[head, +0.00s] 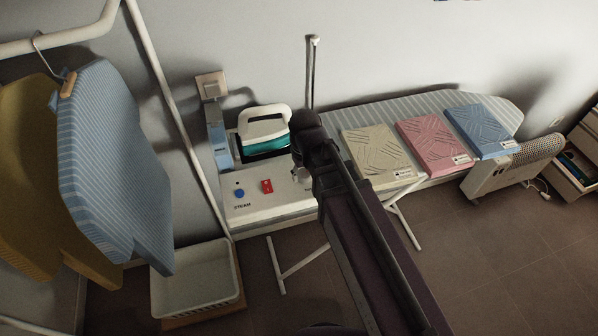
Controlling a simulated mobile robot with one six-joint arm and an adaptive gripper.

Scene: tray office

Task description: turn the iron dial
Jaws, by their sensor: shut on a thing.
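The white steam station (280,203) stands at the left end of the ironing board, with a teal and white iron (265,130) resting at its back. My arm reaches in from the bottom right, and my gripper (299,174) points down at the right part of the station's control panel. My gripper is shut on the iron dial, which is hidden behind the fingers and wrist. Only the start of a label shows beside it, so the dial's angle cannot be read.
On the panel are a blue button (240,193) and a red switch (267,186). Beige (376,152), pink (434,145) and blue (482,130) folded packs lie on the ironing board. Shirts hang at left above a white basket (196,315). A heater (512,168) stands right.

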